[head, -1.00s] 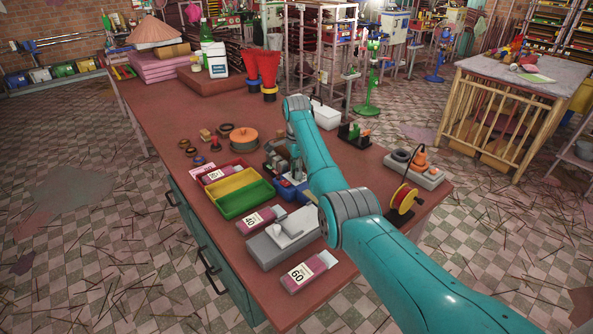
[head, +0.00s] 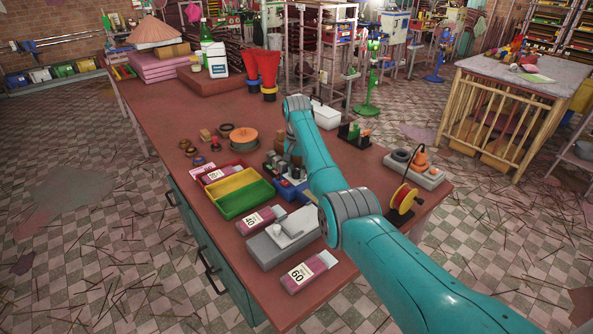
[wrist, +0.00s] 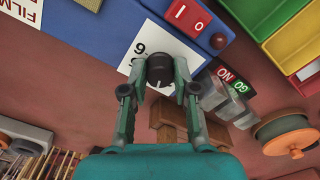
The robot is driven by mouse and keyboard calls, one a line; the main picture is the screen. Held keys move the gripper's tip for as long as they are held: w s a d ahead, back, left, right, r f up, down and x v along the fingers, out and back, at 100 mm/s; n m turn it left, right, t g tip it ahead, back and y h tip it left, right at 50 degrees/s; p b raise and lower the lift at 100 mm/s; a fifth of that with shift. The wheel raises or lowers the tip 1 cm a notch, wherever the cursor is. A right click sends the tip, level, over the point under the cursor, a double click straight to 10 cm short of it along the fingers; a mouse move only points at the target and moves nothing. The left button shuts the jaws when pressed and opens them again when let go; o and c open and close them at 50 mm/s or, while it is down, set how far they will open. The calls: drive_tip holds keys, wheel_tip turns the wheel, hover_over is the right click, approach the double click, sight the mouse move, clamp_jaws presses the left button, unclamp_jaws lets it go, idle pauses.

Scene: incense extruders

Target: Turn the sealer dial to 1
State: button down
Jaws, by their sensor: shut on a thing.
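The blue sealer (wrist: 160,15) fills the top of the wrist view and stands beside the trays in the head view (head: 291,190). The dark round dial (wrist: 160,70) sits on a white plate (wrist: 140,45) with printed marks, one like a 9. My gripper (wrist: 160,82) is shut on the dial, a finger on each side. A pale line shows on the dial, but the number it points to cannot be read; the fingers hide part of the plate. In the head view my arm hides most of the gripper.
A red switch (wrist: 188,14) and a round dark button (wrist: 219,41) are on the sealer near the dial. Yellow and green trays (head: 242,198) stand left of the sealer.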

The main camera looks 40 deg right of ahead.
sight(296, 171)
drive_tip(key=shift+n, duration=1.6)
drive_tip(key=c, duration=0.9)
unclamp_jaws()
wheel_tip(296, 171, up, 12)
